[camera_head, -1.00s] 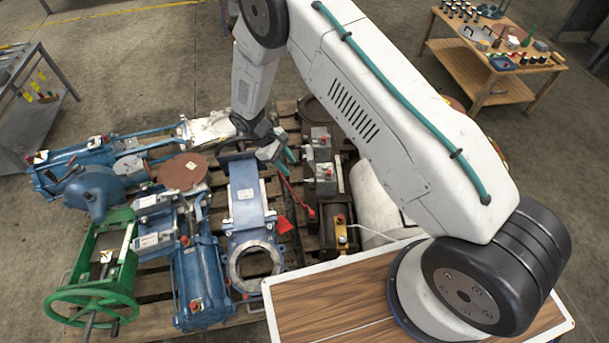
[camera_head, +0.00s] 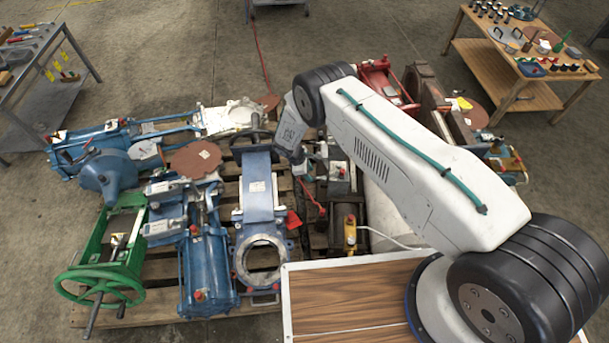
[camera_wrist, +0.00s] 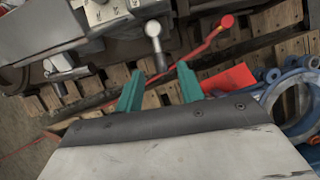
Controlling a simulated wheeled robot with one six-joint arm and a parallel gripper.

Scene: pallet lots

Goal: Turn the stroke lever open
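In the wrist view my gripper (camera_wrist: 160,86) has two green fingers standing apart with nothing between them. Just beyond the fingertips is a short metal lever with a round silver end (camera_wrist: 154,29), hanging from a grey block (camera_wrist: 113,10). The red lever also shows in the head view (camera_head: 314,203). I cannot tell for certain which one is the stroke lever. In the head view the fingers are small and partly hidden by my wrist.
A blue valve body with a ring flange (camera_head: 259,262) stands left of the gripper on wooden pallets. A red tag (camera_wrist: 228,79) is close to the right finger. Blue cylinders (camera_head: 206,270) and a green handwheel (camera_head: 100,285) are further left.

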